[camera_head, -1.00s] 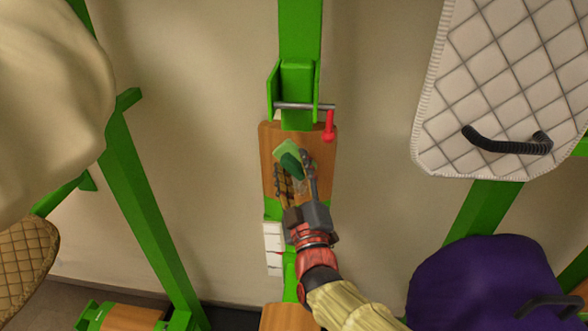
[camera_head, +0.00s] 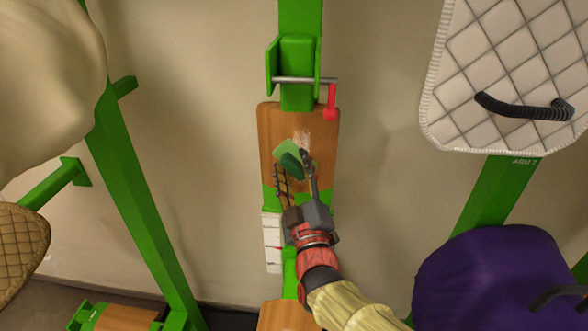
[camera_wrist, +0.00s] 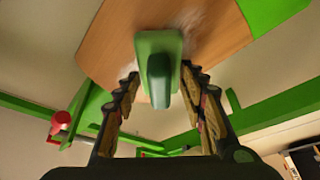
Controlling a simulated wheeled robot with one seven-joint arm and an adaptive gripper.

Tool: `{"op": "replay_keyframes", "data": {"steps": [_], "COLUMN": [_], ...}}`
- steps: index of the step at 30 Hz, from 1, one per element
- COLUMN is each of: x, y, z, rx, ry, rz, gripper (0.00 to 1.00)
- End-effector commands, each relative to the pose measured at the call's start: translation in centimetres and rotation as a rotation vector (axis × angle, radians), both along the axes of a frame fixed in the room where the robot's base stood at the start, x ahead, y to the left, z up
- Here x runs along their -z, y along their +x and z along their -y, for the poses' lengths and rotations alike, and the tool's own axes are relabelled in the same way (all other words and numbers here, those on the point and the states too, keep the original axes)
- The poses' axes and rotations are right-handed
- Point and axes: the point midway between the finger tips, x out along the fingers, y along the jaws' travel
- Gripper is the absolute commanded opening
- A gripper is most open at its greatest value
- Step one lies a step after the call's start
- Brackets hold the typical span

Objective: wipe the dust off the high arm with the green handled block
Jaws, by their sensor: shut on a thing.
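The green handled block (camera_head: 287,150) is held in my gripper (camera_head: 293,166), its darker green handle between the fingers. In the wrist view the block (camera_wrist: 158,42) lies over the wooden face of the high arm, with my gripper's fingers (camera_wrist: 160,88) on both sides of the handle. The high arm (camera_head: 272,122) is a wooden board on a green post, in the middle of the head view. A pale dust patch (camera_head: 302,138) shows on the wood just right of the block. Whether the block touches the wood is hard to tell.
A red-handled pin (camera_head: 331,103) crosses the green bracket above the board. A white quilted pad with a black handle (camera_head: 500,70) hangs at the upper right. A purple cover (camera_head: 485,280) is at the lower right. A cream shape (camera_head: 45,80) fills the upper left.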

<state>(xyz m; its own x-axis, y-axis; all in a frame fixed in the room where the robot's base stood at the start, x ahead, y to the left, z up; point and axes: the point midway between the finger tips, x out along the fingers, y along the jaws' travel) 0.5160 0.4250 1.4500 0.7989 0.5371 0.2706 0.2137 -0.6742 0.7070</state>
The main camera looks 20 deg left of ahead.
Motion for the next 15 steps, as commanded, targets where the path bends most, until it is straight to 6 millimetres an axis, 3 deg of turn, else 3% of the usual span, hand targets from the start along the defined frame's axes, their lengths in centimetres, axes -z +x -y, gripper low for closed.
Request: {"op": "replay_keyframes", "data": {"steps": [6, 15], "x": [1.8, 2.5], "y": [0.0, 0.0], "z": [0.0, 0.0], "rx": [0.001, 0.001], "ry": [0.000, 0.000], "rz": [-0.001, -0.001], "gripper": [0.21, 0.21]}}
